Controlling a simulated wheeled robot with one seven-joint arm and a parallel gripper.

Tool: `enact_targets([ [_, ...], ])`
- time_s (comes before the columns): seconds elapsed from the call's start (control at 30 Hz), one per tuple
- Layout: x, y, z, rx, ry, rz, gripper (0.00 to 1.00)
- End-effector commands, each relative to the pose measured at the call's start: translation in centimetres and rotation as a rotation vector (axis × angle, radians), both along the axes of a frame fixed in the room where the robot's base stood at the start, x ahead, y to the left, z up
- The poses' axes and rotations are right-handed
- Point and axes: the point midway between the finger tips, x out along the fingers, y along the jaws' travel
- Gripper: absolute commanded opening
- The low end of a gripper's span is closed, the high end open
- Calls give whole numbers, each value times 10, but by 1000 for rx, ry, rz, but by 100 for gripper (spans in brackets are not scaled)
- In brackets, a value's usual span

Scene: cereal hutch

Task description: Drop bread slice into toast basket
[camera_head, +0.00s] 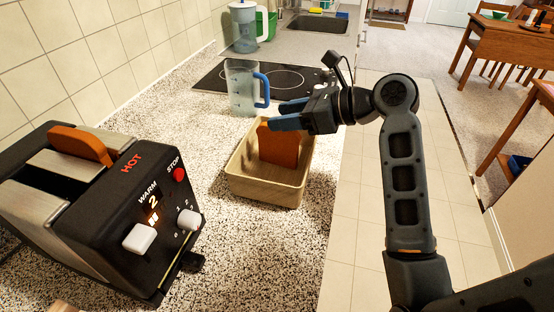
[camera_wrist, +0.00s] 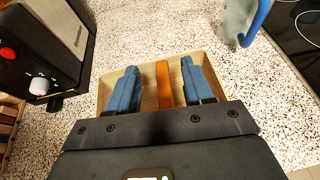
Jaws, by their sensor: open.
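The toast basket (camera_head: 252,183) is a tan, open rectangular tub on the speckled counter. An orange-brown bread slice (camera_head: 282,148) stands roughly upright inside it, its top reaching near the rim. In the wrist view the slice (camera_wrist: 164,84) shows edge-on between my two blue fingers, with a gap on each side. My gripper (camera_head: 284,115) is open above the basket, its fingers over the slice. In the wrist view the basket (camera_wrist: 106,88) lies below my gripper (camera_wrist: 158,75). The slice's lower end is hidden in both views. Another bread slice (camera_head: 82,143) sticks up from a toaster slot.
The black and steel toaster (camera_head: 110,205) stands at the left. A clear pitcher with a blue handle (camera_head: 240,88) stands just behind the basket, near the black cooktop (camera_head: 290,78). Another pitcher (camera_head: 243,28) is farther back. Bare counter lies between toaster and basket.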

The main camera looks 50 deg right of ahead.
Motion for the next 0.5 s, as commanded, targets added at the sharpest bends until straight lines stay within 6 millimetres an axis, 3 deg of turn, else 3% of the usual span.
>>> enact_targets([
  [0.23,-36,-10,16,-1,-1,-3,51],
  [0.5,-49,-13,21,-1,-1,-1,51],
])
